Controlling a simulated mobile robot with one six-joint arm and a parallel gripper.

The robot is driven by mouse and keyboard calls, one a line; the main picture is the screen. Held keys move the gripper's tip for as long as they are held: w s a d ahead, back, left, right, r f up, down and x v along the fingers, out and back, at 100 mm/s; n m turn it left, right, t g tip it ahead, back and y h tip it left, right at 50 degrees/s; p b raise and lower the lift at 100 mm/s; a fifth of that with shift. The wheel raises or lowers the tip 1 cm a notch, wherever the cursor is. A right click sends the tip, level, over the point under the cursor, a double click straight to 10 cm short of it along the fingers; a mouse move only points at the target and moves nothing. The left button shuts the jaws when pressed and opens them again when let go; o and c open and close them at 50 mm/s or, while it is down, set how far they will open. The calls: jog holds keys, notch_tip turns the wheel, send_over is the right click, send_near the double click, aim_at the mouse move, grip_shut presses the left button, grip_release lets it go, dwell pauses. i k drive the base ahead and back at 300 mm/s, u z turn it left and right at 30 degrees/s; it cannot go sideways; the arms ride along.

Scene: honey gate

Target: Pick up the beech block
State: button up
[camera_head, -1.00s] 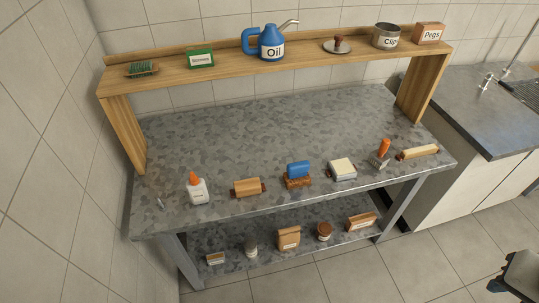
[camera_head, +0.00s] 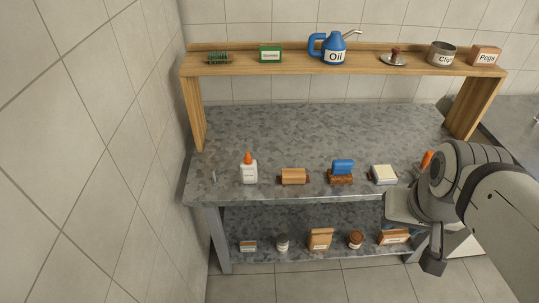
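A light wooden block with darker ends (camera_head: 293,176) lies near the front edge of the grey bench top (camera_head: 270,135), between a glue bottle and a blue-topped brown piece. It looks most like the beech block, but I cannot be sure. A long pale wooden piece seen earlier at the bench's right end is now hidden behind my arm. My gripper (camera_head: 433,263) seems to be the dark end hanging low at the right, in front of the bench and well apart from the block. Its fingers are too unclear to tell open from shut.
Beside the block stand the glue bottle (camera_head: 249,170), the blue-topped brown piece (camera_head: 341,172) and a white-topped block (camera_head: 383,174). An orange handle (camera_head: 427,160) shows by my arm. A wooden shelf (camera_head: 280,68) spans the back. The bench's middle is clear. A lower shelf (camera_head: 300,218) holds several items.

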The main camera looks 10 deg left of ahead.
aim_at(289, 176)
jog(key=u, duration=0.05)
jog(key=i, duration=1)
jog(key=u, duration=0.05)
